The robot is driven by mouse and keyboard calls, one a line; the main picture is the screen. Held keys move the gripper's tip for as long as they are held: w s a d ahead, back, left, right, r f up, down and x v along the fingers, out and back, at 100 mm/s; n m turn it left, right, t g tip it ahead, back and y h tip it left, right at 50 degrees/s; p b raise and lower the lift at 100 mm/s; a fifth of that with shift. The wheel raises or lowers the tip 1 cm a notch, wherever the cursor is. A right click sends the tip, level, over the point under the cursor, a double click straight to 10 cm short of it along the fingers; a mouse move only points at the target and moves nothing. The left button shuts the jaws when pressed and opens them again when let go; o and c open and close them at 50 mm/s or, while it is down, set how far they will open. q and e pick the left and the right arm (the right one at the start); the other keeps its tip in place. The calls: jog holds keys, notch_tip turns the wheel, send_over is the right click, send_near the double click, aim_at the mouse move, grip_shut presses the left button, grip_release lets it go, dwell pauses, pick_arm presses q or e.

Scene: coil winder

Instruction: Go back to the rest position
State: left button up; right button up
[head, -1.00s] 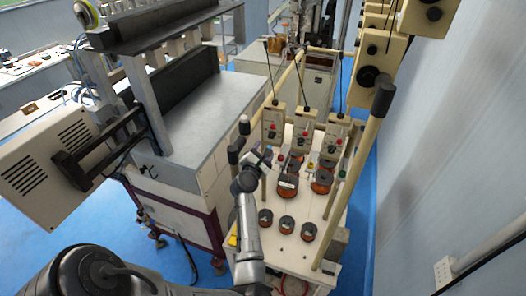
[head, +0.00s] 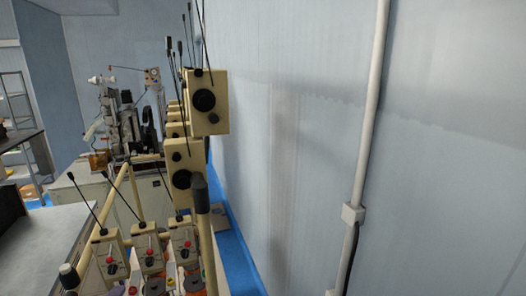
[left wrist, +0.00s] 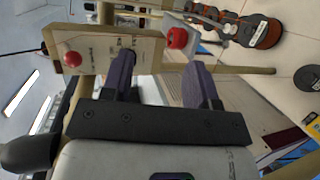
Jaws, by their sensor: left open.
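My left gripper (left wrist: 160,70) shows in the left wrist view with its two dark fingers apart. No object is visibly clamped between them. Beyond the fingers is a cream winder panel (left wrist: 110,52) with a red knob, and a beige bar (left wrist: 235,70) runs behind them. How far they are from the fingers I cannot tell. Neither gripper is clearly visible in the head view. My right gripper is in neither view.
In the head view, winder panels (head: 148,248) with red knobs stand at the lower left. A column of cream boxes (head: 208,103) rises beside the blue wall (head: 290,130). An orange spool (left wrist: 262,33) and a dark disc (left wrist: 307,78) lie on the bench in the wrist view.

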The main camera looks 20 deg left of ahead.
pick_arm(q)
jog(key=w+d+r+m+h, duration=0.1)
jog(key=d+r+m+h, duration=0.2)
jog(key=d+r+m, duration=0.65)
jog(key=s+d+f+m+g+h, duration=0.1)
jog(key=s+d+f+m+g, duration=0.2)
jog(key=d+m, duration=0.6)
jog(key=s+d+f+m+g+h, duration=0.1)
jog(key=s+d+f+m+g, duration=0.15)
jog(key=s+d+f, duration=0.35)
jog(key=s+d+f+m+g+h, duration=0.1)
jog(key=s+d+f+m, duration=0.2)
jog(key=s+d, duration=0.4)
jog(key=s+d+f+m+g, duration=0.1)
jog(key=s+f+g, duration=0.3)
jog(key=s+f, duration=0.5)
jog(key=s+d, duration=0.1)
jog(key=s, duration=0.3)
jog(key=shift+s+f+h, duration=0.3)
jog(key=shift+s+f, duration=0.1)
